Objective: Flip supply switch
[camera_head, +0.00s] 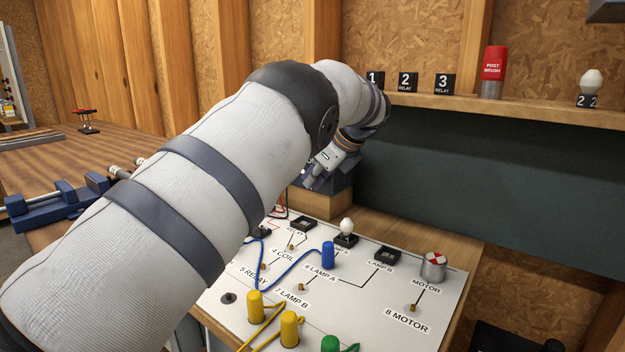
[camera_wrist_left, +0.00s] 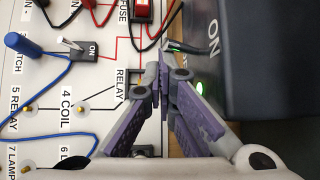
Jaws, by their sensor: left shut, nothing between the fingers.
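A dark box (camera_wrist_left: 250,60), seemingly the supply, stands at the right of the left wrist view. It has a large "ON" label and a lit green light (camera_wrist_left: 199,87) near its left edge. I cannot make out its switch. My left gripper (camera_wrist_left: 161,62) is shut and empty, its purple fingers meeting over the gap between the box and the white board (camera_wrist_left: 110,115). Whether the tips touch the box is unclear. In the head view the left gripper (camera_head: 312,178) is at the board's far edge, largely hidden by my arm. My right gripper is not in view.
Red and black wires run close to the fingers. A shelf (camera_head: 520,109) with relay labels is behind.

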